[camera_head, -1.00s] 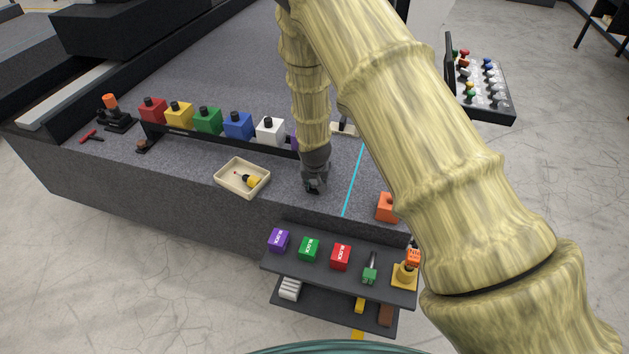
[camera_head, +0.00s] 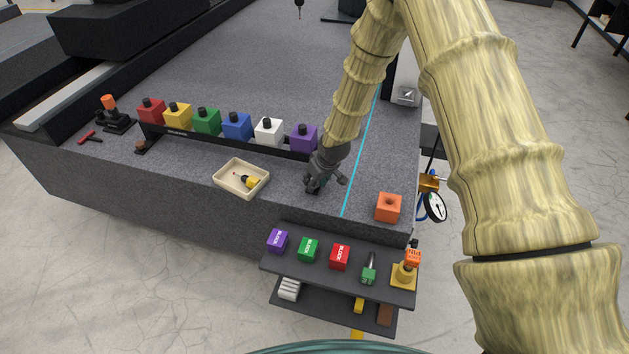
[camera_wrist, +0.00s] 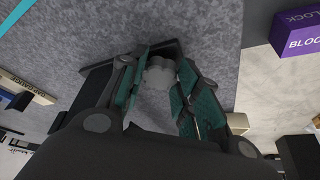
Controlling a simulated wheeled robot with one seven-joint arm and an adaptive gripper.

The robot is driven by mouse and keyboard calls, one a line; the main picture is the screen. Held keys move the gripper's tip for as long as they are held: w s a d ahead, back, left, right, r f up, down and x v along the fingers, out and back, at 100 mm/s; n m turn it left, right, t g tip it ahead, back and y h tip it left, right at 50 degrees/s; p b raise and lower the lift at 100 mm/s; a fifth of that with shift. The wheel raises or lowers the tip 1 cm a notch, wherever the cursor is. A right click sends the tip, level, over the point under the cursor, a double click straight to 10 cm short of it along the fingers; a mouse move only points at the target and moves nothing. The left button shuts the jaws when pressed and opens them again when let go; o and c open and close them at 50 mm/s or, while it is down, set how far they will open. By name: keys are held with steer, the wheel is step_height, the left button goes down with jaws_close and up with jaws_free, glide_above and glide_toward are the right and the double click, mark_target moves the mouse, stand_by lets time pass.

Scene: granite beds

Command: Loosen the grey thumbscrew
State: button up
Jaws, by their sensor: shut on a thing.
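The grey thumbscrew (camera_wrist: 158,76) shows in the wrist view as a pale, lobed knob between my gripper's two teal-padded fingers. My gripper (camera_wrist: 160,68) is shut on it. A dark plate (camera_wrist: 172,47) lies at the thumbscrew, partly hidden by the fingers. In the head view my gripper (camera_head: 316,186) is low over the front part of the granite bed (camera_head: 285,185), left of the cyan line. The thumbscrew cannot be made out there behind the fingers.
A beige tray (camera_head: 222,182) with a yellow-handled tool stands left of my gripper. Behind is a row of coloured blocks, ending in a purple one (camera_head: 304,138). An orange block (camera_head: 388,208) with a hole stands right. A dark shelf (camera_head: 325,273) with blocks hangs in front.

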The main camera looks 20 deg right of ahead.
steer(key=n, duration=0.1)
steer(key=n+y, duration=0.1)
steer(key=n, duration=0.2)
steer(key=shift+w+d+n+g+y, duration=0.2)
steer(key=shift+d+n+g+y, duration=0.1)
steer(key=shift+g, duration=0.1)
steer(key=shift+w+d+n+g+y+b, duration=0.1)
steer(key=shift+n+g+y+b, duration=0.25)
steer(key=shift+n, duration=0.75)
steer(key=shift+n+g+y+b, duration=0.15)
steer(key=shift+n+g+b, duration=0.25)
steer(key=shift+n, duration=0.7)
steer(key=shift+w+n, duration=0.1)
steer(key=shift+n, duration=0.2)
steer(key=o, duration=1)
steer(key=shift+r, duration=0.1)
